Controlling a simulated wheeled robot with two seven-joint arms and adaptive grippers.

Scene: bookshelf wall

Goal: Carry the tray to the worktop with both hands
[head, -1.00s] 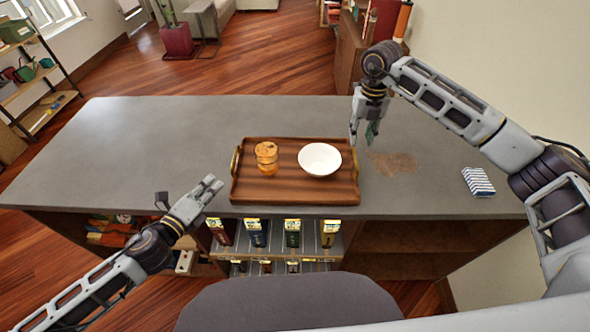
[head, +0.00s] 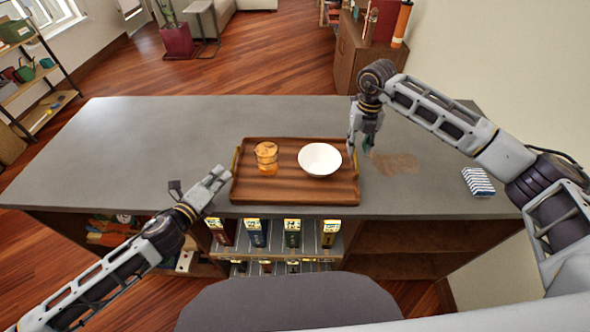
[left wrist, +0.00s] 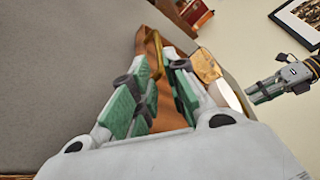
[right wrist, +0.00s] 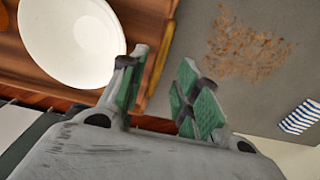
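The brown wooden tray (head: 300,194) lies on the grey worktop, with a brass handle at each short end. On it stand an amber glass (head: 267,158) and a white bowl (head: 320,159). My left gripper (head: 222,178) is beside the tray's left end; in the left wrist view its fingers are open, with the brass left handle (left wrist: 155,52) ahead between them. My right gripper (head: 361,146) is above the tray's right end; in the right wrist view its fingers are open, with the brass right handle (right wrist: 158,62) close to one finger. I see no grip on either handle.
The grey worktop (head: 130,150) is clear to the left of the tray. A brown stain or crumb patch (head: 394,163) and a blue-striped cloth (head: 478,182) lie to the right. Shelves with several packages (head: 257,234) are under the front edge.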

